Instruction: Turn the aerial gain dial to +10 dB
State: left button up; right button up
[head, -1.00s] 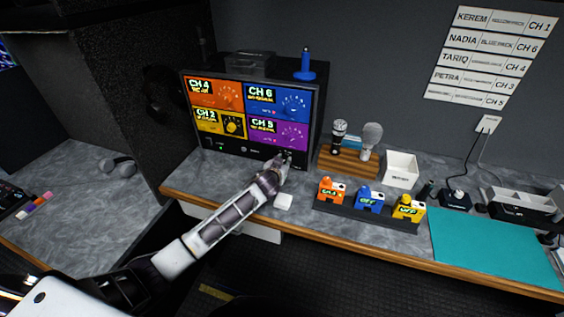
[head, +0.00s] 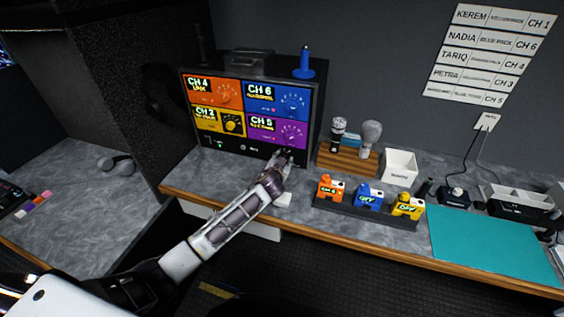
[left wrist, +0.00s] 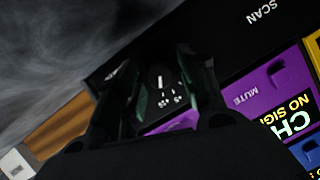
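The receiver unit (head: 262,150) stands at the back of the desk with four coloured channel panels and a black strip along its bottom. In the left wrist view a small dark dial (left wrist: 160,77) with a white pointer line and small white marks shows on the black strip; the marks are too small to read. My left gripper (head: 284,157) is at the unit's lower right corner and hides the dial in the head view. In the left wrist view its fingers (left wrist: 165,95) are apart, one on each side of the dial; contact cannot be told. My right gripper is not in view.
A white block (head: 284,199) lies on the desk beside my left forearm. To the right stand a wooden microphone stand (head: 347,161), a white box (head: 401,167) and a black tray (head: 366,214) with coloured packs. A teal mat (head: 490,245) lies further right. A blue object (head: 304,68) stands on the unit.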

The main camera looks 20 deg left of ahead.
pick_arm(q)
jog(key=shift+s, duration=0.15)
dwell(0.3)
jog(key=v, duration=1.1)
jog(key=shift+s+r, duration=0.2)
jog(key=shift+s, duration=0.1)
dwell(0.7)
